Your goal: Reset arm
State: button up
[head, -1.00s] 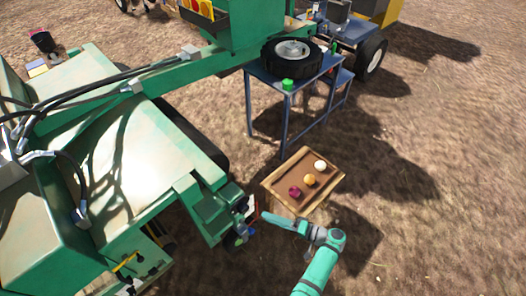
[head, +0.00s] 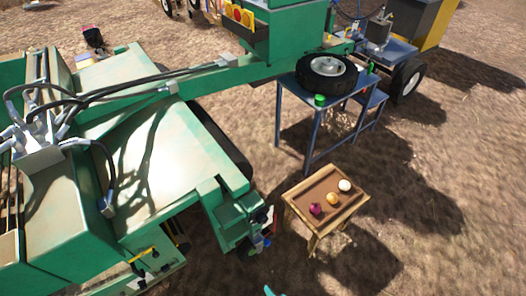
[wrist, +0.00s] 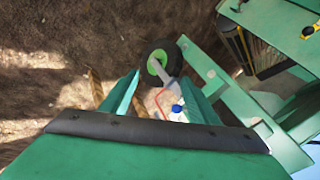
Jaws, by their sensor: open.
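My gripper (wrist: 160,98) shows in the wrist view as two green fingers set apart, open, with nothing held between them. Beyond the fingers are a small wheel (wrist: 158,60) with a green hub, a blue knob (wrist: 177,108) and a red bent wire or rod. In the head view only a small green tip of my arm (head: 270,291) shows at the bottom edge; the gripper itself is out of that view.
A wooden table (head: 296,206) holds a purple, a yellow and a white onion. The green machine (head: 150,150) fills the left. A blue table (head: 312,137) carries a tyre (head: 327,72). Bare soil (head: 455,150) lies open at right.

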jog(key=s+r+n+t+h, duration=0.2)
jog(key=s+r+h, duration=0.2)
jog(key=s+r, duration=0.55)
jog(key=s+a+r+n+t, duration=0.1)
jog(key=a+r+t, duration=0.1)
jog(key=r, duration=1.3)
jog(key=s+a+r+n+t, duration=0.2)
jog(key=a+r+t, duration=0.1)
jog(key=r, duration=1.1)
jog(key=shift+a+r+t, duration=0.25)
jog(key=shift+r+t, duration=0.15)
jog(key=shift+t, duration=0.4)
